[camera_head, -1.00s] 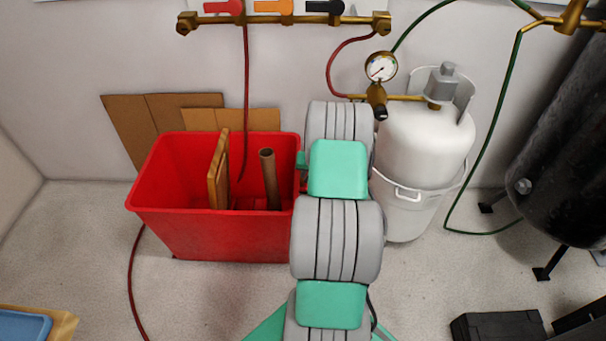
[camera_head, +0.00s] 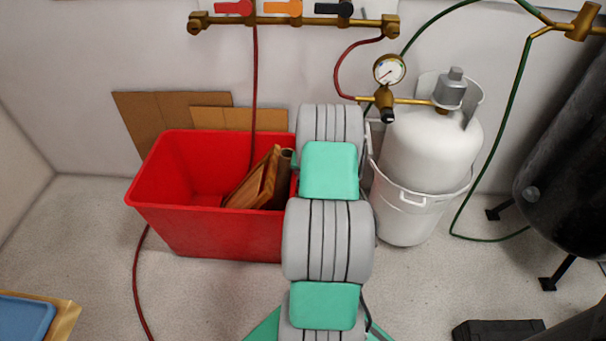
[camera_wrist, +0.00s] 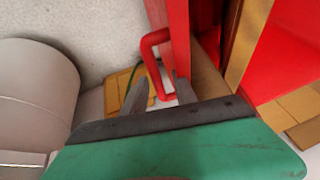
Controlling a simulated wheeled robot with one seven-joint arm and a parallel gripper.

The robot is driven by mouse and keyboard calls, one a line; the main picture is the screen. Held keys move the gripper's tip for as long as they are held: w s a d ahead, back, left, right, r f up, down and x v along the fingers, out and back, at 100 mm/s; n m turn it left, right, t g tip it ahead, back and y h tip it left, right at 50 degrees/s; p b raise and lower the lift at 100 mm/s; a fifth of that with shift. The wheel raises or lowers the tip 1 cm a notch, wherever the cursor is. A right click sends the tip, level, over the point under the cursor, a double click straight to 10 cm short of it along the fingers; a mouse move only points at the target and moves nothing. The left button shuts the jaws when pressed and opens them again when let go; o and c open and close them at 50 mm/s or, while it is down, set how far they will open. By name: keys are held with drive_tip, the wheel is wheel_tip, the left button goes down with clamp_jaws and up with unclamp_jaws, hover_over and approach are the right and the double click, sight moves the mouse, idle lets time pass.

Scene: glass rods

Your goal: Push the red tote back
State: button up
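The red tote (camera_head: 222,234) stands on the floor in front of the wall, left of my arm in the head view. A wooden board and a brown tube (camera_head: 286,160) lean to the right inside it. In the wrist view the tote wall (camera_wrist: 178,30) carries a red loop handle (camera_wrist: 152,62). My gripper (camera_wrist: 159,78) is at this handle, its two fingers apart, one on each side of the handle's outer bar. I cannot tell whether they touch it. In the head view my arm hides the gripper and the handle.
A white gas cylinder (camera_head: 430,148) in a white bucket (camera_head: 402,215) stands close right of my arm. Cardboard sheets (camera_head: 155,112) lean on the wall behind the tote. A red hose (camera_head: 137,280) lies on the floor at left. A black tank (camera_head: 565,150) stands far right.

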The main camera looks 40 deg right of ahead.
idle(0.3)
drive_tip(key=p+v, duration=0.2)
drive_tip(key=v, duration=0.5)
drive_tip(key=shift+s+r+p, duration=0.2)
drive_tip(key=shift+r+p, duration=0.15)
